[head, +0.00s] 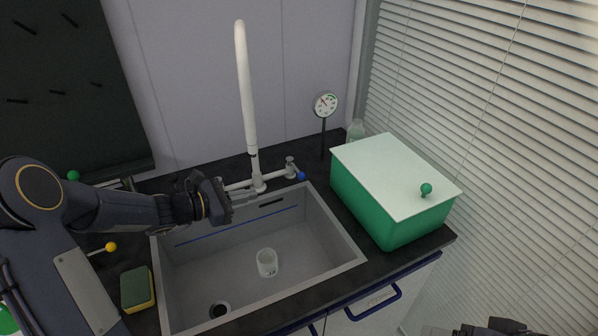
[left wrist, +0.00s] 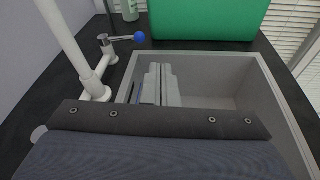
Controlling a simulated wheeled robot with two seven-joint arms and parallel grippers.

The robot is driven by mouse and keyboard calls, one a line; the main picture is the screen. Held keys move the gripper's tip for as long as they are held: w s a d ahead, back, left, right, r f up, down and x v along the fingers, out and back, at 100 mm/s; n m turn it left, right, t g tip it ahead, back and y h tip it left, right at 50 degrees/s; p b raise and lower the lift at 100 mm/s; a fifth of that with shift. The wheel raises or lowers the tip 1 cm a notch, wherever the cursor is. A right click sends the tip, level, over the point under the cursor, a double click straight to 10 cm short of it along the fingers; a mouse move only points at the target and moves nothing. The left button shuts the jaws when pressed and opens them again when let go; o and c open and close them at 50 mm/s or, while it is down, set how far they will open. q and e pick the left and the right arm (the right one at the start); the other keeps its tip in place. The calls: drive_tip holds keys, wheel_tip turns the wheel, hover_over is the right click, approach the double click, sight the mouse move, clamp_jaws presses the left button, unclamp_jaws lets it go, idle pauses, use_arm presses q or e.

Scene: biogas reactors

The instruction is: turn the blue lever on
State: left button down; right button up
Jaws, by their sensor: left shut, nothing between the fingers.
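The blue lever (head: 301,176) is a short pale handle with a blue ball tip, on the right valve of the white tap (head: 247,100) behind the sink. In the left wrist view the blue lever (left wrist: 140,37) is at upper left, its ball pointing right. My left gripper (head: 252,199) is over the sink's back left edge, near the tap's base and left of the blue lever, not touching the lever. In the left wrist view the left gripper (left wrist: 159,75) shows shut and empty. Part of my right gripper (head: 500,328) shows at the bottom right edge; its fingers are unclear.
The grey sink (head: 345,248) holds a glass beaker (head: 267,262). A green box (head: 360,205) with a pale lid stands right of the tap, with a gauge (head: 325,105) and bottle (head: 356,130) behind. A sponge (head: 137,289) lies left of the sink.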

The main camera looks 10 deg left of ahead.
use_arm(q)
drive_tip(key=w+f+n, duration=0.1)
drive_tip(key=w+a+f+n+t, duration=0.1)
drive_tip(key=w, duration=0.1)
drive_tip(key=shift+w+a+f+n, duration=0.1)
drive_tip(key=shift+f+n, duration=0.05)
drive_tip(key=shift+n, duration=0.15)
drive_tip(key=p, duration=0.3)
approach(296, 168)
drive_tip(key=d+f, duration=0.1)
drive_tip(key=d, duration=0.4)
drive_tip(key=shift+w+d+f, duration=0.25)
drive_tip(key=shift+w+d, duration=0.1)
drive_tip(key=shift+d, duration=0.25)
